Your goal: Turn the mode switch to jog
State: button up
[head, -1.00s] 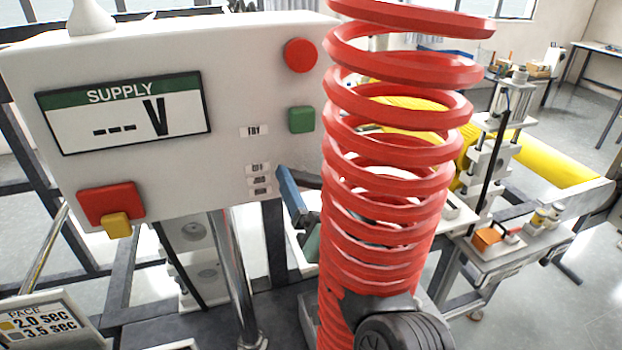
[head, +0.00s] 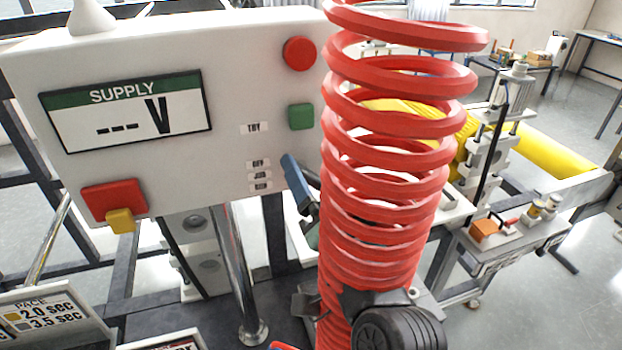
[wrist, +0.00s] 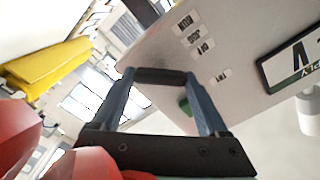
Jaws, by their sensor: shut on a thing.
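My gripper (head: 300,182) is just right of these labels, with one blue finger showing beside the panel edge. In the wrist view, its two blue fingers are shut on a dark bar-shaped switch handle (wrist: 160,76) that spans between their tips. The labels also show there (wrist: 194,36), upside down. The red coil on my arm hides much of the gripper in the head view. I cannot tell which label the handle points at.
The panel also has a red round button (head: 300,53), a green button (head: 301,116), a voltage display (head: 127,112) and a red-and-yellow switch (head: 113,202). A metal post (head: 236,270) stands below. A yellow roll (head: 550,150) and machine parts are at right.

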jog(key=o, duration=1.2)
jog(key=shift+o, duration=0.2)
jog(key=shift+s+d+f, duration=0.1)
jog(key=shift+s, duration=0.2)
jog(key=v, duration=1.2)
jog(key=shift+s+b, duration=0.2)
jog(key=shift+b, duration=0.15)
